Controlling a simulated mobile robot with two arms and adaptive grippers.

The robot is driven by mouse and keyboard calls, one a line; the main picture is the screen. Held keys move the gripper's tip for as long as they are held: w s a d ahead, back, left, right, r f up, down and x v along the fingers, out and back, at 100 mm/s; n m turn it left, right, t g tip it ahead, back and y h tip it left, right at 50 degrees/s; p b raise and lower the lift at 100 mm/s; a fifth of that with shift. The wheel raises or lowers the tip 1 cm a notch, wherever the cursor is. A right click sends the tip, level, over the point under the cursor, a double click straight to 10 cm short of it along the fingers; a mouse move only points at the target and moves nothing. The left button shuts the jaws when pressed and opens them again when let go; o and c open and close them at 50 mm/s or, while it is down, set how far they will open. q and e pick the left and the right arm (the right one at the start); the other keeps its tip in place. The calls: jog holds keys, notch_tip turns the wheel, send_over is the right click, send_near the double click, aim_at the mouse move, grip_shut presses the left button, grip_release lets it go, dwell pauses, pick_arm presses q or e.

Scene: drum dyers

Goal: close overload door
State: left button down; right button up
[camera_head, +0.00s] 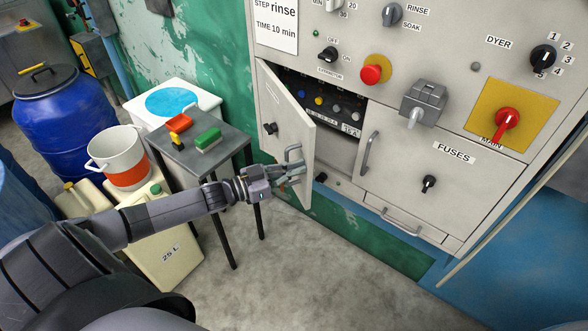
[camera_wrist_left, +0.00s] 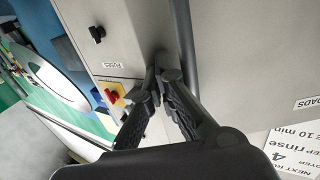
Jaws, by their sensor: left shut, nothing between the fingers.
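The overload door (camera_head: 287,128) is a beige panel hinged at its left side. It stands open, swung out from the grey cabinet, and shows a dark compartment (camera_head: 320,105) with several coloured buttons. A metal bar handle (camera_head: 293,153) is on the door near its free edge. My left gripper (camera_head: 291,172) is at the door's free edge, close to the lower part of the handle. Its fingers are shut with nothing between them. In the left wrist view the fingertips (camera_wrist_left: 160,78) meet beside a dark bar (camera_wrist_left: 187,60); I cannot tell whether they touch it. My right gripper is not in view.
The closed fuses door (camera_head: 400,160) is right of the opening, with a drawer (camera_head: 412,218) below. A small dark table (camera_head: 200,160) with a green brush (camera_head: 208,140) stands left of the door. A cream canister (camera_head: 160,245) stands below my left arm. The floor ahead is clear.

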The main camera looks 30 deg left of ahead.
pick_arm(q)
jog(key=w+d+n+t+y+b, duration=0.1)
jog(key=w+d+n+y+b, duration=0.1)
jog(key=w, duration=0.6)
jog(key=w+d+n+t+y+b, duration=0.2)
jog(key=w+d+n+y, duration=0.2)
jog(key=w, duration=0.5)
jog(key=d+y, duration=0.1)
jog(key=y, duration=0.1)
jog(key=shift+r+y, duration=0.35)
jog(key=shift+y, duration=0.05)
